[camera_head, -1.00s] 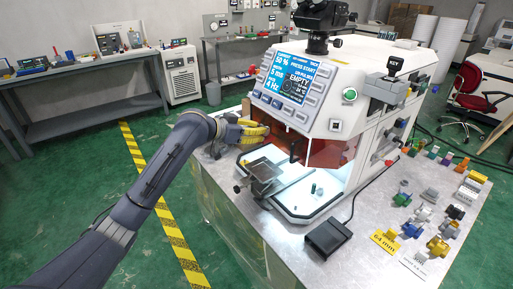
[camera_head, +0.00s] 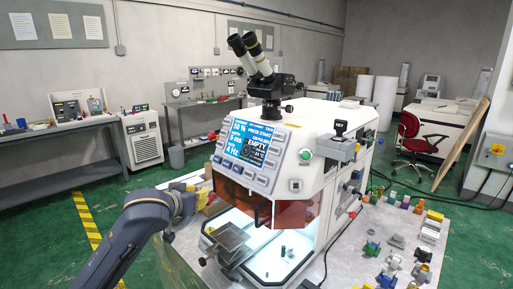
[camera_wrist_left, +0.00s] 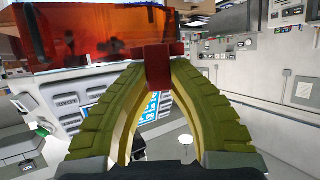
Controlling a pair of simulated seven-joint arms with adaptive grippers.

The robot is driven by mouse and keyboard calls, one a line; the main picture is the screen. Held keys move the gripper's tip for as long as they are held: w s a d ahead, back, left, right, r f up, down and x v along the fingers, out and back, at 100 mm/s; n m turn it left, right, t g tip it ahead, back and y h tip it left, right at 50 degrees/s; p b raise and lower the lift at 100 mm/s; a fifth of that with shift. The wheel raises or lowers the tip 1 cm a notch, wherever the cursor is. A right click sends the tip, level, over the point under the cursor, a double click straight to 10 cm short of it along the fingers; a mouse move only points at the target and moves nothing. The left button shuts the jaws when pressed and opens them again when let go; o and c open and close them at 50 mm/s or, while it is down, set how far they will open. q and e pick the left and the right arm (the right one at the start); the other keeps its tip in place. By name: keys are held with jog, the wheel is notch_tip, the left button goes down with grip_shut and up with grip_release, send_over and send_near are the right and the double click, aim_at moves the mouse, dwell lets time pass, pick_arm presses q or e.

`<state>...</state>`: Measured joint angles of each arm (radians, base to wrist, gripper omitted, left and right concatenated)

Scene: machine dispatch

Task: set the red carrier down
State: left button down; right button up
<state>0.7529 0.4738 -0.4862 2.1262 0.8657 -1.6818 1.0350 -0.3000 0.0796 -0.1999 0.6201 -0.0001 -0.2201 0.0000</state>
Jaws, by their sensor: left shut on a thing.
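My left gripper (camera_head: 200,194) is at the left side of the machine, in front of its lower left corner and above the table's left edge. In the left wrist view, its yellow-green fingers (camera_wrist_left: 158,72) are shut on a dark red block, the red carrier (camera_wrist_left: 158,64), at the fingertips. The carrier is held in the air, apart from any surface I can see. In the head view the carrier is too small or hidden to make out. My right gripper is not in view.
The white machine (camera_head: 335,140) has a screen (camera_head: 252,142) reading EMPTY and a red-orange shield (camera_head: 240,200). A small metal platform (camera_head: 230,240) stands at its front left. Several coloured small parts lie on the table's right side. A grey bench (camera_head: 60,150) stands behind left.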

pick_arm(q)
jog(key=s+a+f+n+y, duration=0.2)
jog(key=s+f+y, duration=0.1)
jog(key=s+f, duration=0.9)
jog(key=shift+s+f+n, duration=0.3)
jog(key=shift+s+f, duration=0.05)
jog(key=shift+s, duration=0.75)
jog(key=shift+a, duration=0.1)
